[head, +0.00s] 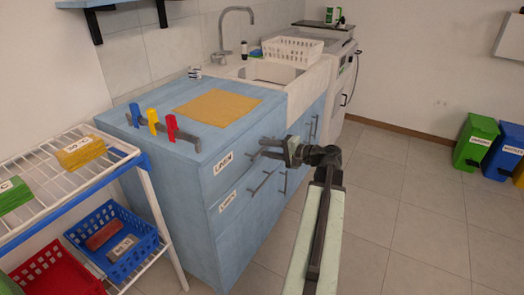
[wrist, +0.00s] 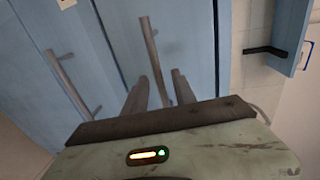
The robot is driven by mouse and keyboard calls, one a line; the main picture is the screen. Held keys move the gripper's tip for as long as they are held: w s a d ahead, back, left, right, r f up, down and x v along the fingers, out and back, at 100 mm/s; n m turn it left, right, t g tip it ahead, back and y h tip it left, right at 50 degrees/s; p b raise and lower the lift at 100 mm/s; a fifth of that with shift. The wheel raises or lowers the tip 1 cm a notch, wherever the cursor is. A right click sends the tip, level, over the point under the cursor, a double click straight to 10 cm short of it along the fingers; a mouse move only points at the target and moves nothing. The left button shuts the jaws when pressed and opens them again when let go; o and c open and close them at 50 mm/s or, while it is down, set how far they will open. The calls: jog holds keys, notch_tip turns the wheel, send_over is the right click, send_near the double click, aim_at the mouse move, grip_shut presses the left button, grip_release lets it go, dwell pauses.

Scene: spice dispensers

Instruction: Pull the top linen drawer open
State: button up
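The top linen drawer (head: 222,178), with a white label, is at the upper front of the blue cabinet (head: 180,215) and looks closed. My gripper (head: 268,148) is at the drawer's right front, at handle height. In the wrist view, a grey bar handle (wrist: 151,48) runs between the two fingers of my gripper (wrist: 158,85). The fingers are open, one on each side of the bar, with gaps visible. Part of the handle's lower end is hidden by the gripper body.
A lower drawer (head: 232,225) has its own bar handle, also visible in the wrist view (wrist: 72,83). Cupboard doors with upright handles are to the right. A wire rack (head: 75,195) with baskets stands left. The tiled floor (head: 410,225) on the right is clear.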

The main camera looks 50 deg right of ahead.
jog(key=shift+x, duration=0.75)
grip_shut()
dwell(0.9)
